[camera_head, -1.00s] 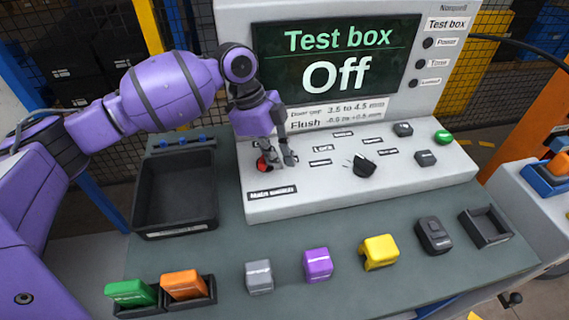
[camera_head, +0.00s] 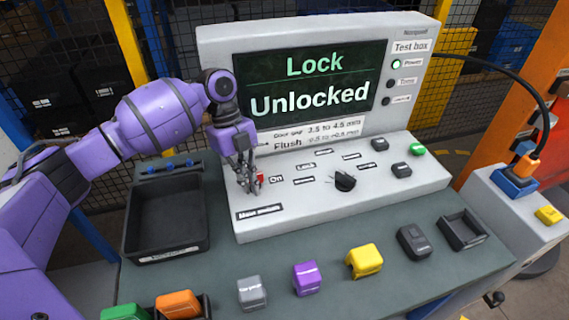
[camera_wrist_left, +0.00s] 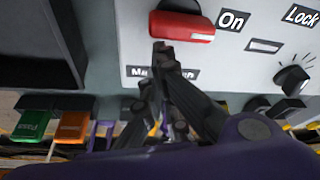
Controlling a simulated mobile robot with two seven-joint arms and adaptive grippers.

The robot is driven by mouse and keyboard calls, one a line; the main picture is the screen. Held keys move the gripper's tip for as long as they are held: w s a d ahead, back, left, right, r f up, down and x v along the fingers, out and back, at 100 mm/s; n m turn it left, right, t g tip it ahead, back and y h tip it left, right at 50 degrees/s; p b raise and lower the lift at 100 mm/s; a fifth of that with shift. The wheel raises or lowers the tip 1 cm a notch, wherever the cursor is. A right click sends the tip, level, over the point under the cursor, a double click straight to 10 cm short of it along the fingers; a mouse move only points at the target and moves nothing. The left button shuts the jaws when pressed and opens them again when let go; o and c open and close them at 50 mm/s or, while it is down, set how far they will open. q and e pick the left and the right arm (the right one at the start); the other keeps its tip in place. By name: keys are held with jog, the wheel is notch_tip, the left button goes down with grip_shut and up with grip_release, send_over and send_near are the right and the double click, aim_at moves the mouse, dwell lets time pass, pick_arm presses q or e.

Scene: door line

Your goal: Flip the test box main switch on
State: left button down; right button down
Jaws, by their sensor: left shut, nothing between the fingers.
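The test box (camera_head: 330,200) stands on the bench, and its screen (camera_head: 312,85) reads "Lock Unlocked". The green Power lamp (camera_head: 396,63) is lit. The red main switch (camera_head: 260,177) sits at the left of the sloped panel beside an "On" label, partly hidden by my gripper. It also shows in the left wrist view (camera_wrist_left: 182,26) as a red rocker above the gripper. My left gripper (camera_head: 250,190) is shut and empty, with its fingertips right at the switch; I cannot tell whether they touch it. My right gripper is not in view.
A black tray (camera_head: 140,232) lies left of the box. Grey (camera_head: 251,291), purple (camera_head: 306,278) and yellow (camera_head: 363,261) blocks stand along the bench front. A black knob (camera_head: 345,181) is on the panel to the right of the switch.

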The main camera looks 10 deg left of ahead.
pick_arm(q)
jog(key=shift+s+a, duration=0.1)
jog(key=shift+a, duration=0.15)
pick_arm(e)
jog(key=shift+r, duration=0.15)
pick_arm(q)
jog(key=shift+a+f, duration=0.1)
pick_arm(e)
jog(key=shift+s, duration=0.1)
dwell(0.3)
